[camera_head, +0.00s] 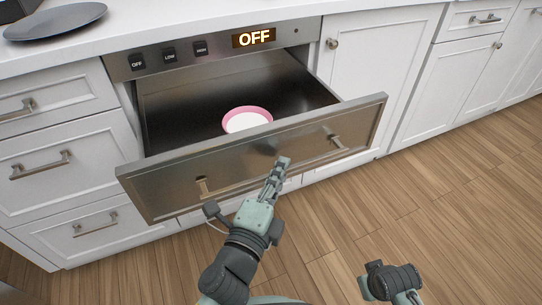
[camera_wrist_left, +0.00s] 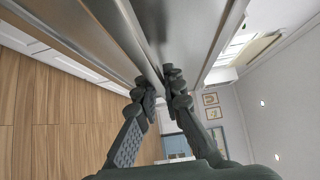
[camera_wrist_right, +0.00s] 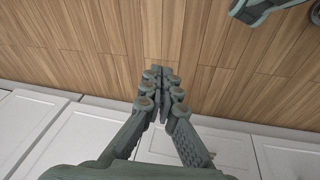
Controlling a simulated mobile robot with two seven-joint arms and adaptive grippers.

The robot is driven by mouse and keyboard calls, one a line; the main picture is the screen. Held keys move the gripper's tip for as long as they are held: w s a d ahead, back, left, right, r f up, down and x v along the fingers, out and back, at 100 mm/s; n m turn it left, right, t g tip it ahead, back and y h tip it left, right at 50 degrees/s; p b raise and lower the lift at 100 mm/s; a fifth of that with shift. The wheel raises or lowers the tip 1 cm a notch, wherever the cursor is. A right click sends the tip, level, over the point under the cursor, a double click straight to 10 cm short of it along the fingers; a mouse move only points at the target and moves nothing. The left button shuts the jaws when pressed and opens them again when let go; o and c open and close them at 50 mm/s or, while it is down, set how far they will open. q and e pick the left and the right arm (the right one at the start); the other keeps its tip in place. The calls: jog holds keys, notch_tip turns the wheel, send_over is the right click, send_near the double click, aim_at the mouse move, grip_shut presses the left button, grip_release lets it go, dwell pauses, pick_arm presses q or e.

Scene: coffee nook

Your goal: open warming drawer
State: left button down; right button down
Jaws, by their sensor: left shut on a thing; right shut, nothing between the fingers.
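The warming drawer (camera_head: 240,150) is a steel drawer under a control panel (camera_head: 225,50) with a lit "OFF" display. It is pulled well out, so its dark inside shows. My left gripper (camera_head: 281,165) is at the middle of the drawer's bar handle (camera_head: 205,187) and shut on it. In the left wrist view its fingers (camera_wrist_left: 160,85) stand on either side of the metal bar. My right gripper (camera_wrist_right: 160,90) is shut and empty above the floor. It shows only partly at the bottom of the head view.
A pink-rimmed white dish (camera_head: 247,120) lies in the drawer. White cabinets (camera_head: 365,85) and drawers (camera_head: 65,165) flank it. A dark plate (camera_head: 55,20) is on the counter. The wood floor (camera_head: 450,190) to the right is clear.

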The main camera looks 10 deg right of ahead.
pick_arm(q)
jog(key=shift+s+d, duration=0.2)
jog(key=shift+s, duration=0.4)
jog(key=shift+s+d, duration=0.15)
jog(key=shift+s, duration=0.45)
jog(key=shift+s+d, duration=0.25)
jog(key=shift+s, duration=0.45)
pick_arm(e)
jog(key=shift+s+d+r, duration=0.15)
jog(key=shift+s+r, duration=0.15)
jog(key=shift+r, duration=0.2)
jog(key=shift+s+d+r, duration=0.15)
jog(key=shift+s+r, duration=0.1)
jog(key=shift+r, duration=0.25)
pick_arm(q)
jog(key=c, duration=1.6)
grip_release()
jog(key=shift+s+a, duration=0.25)
jog(key=shift+s, duration=0.25)
jog(key=v, duration=1.1)
pick_arm(e)
jog(key=shift+w+a, duration=0.15)
pick_arm(q)
jog(key=shift+w, duration=0.1)
